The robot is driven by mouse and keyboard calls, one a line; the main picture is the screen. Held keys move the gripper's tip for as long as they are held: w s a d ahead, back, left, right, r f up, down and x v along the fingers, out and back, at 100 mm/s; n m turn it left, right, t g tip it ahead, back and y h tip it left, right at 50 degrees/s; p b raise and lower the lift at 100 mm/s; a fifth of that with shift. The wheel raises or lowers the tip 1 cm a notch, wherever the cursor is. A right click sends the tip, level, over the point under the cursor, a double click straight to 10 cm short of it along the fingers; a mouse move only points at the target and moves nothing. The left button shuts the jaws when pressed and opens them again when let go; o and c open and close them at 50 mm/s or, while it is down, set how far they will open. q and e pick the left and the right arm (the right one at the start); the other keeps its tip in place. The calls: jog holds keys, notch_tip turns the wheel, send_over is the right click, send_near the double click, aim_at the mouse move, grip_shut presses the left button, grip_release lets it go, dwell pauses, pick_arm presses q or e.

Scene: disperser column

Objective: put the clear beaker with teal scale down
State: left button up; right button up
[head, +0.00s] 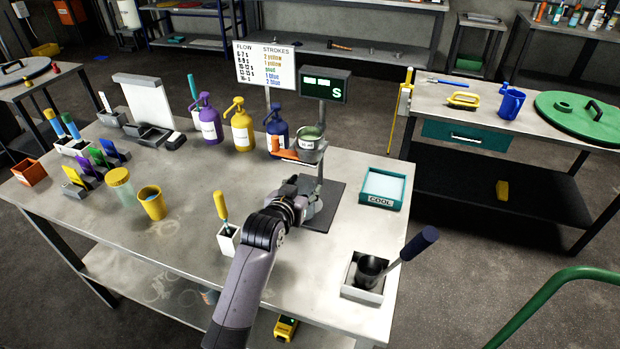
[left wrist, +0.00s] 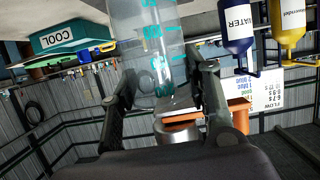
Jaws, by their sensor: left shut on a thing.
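The clear beaker with teal scale (left wrist: 150,45) is between the two fingers of my left gripper (left wrist: 165,90) in the left wrist view, which shows the scene upside down. The fingers are shut on its sides. In the head view my left gripper (head: 305,197) is over the dark base plate (head: 318,217) of the disperser column, below the metal cup (head: 310,148). The arm and gripper hide most of the beaker there, so I cannot tell whether it touches the plate. My right gripper is not in view.
The teal COOL tray (head: 383,187) stands right of the base plate. A white holder with a yellow-handled tool (head: 222,208) is left of my arm. Purple, yellow and blue pump bottles (head: 242,126) stand behind. A dark cup in a square holder (head: 367,272) is at front right.

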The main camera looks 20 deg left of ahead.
aim_at(307, 185)
pick_arm(q)
jog(key=shift+w+r, duration=0.1)
jog(key=shift+w, duration=1.05)
jog(key=p+x, duration=0.1)
jog(key=x, duration=0.2)
jog(key=shift+f, duration=0.3)
jog(key=shift+s+f, duration=0.1)
jog(key=o, duration=1.2)
jog(key=shift+f, duration=0.1)
jog(key=shift+r, duration=0.2)
jog(key=v, duration=1.2)
jog(key=shift+b, duration=0.4)
